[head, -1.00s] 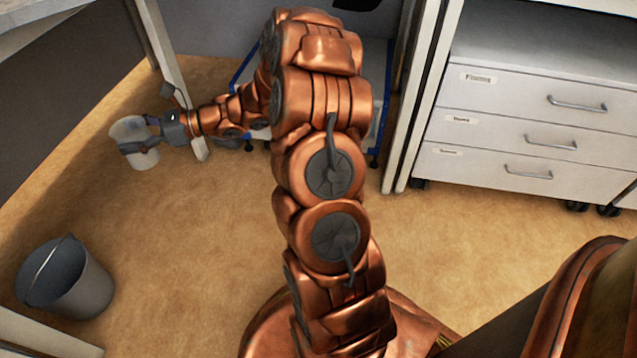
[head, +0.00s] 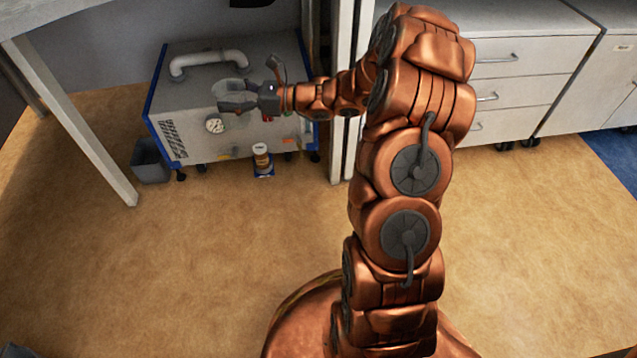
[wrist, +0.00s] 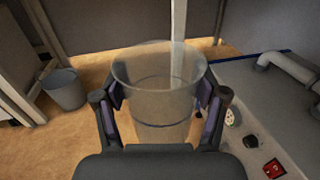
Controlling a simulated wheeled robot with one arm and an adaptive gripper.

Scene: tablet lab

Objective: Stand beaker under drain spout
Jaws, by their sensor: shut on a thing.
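My gripper (head: 228,97) is shut on a clear beaker. In the wrist view the beaker (wrist: 158,85) is upright between the two fingers (wrist: 160,112), its mouth open at the top. In the head view the beaker (head: 229,88) is faint and partly hidden by the fingers, against the grey machine (head: 215,63). I cannot tell its exact height or gap to the machine. A small yellow part (head: 223,157) is low on the machine's front; I cannot tell whether it is the drain spout.
A gauge (head: 214,125) is on the machine's front, and a white pipe (head: 208,61) is on top. A brown-and-white container (head: 262,157) stands in front. A grey bin (head: 150,160) stands left of it, near a table leg (head: 90,145). Drawers (head: 500,90) are right.

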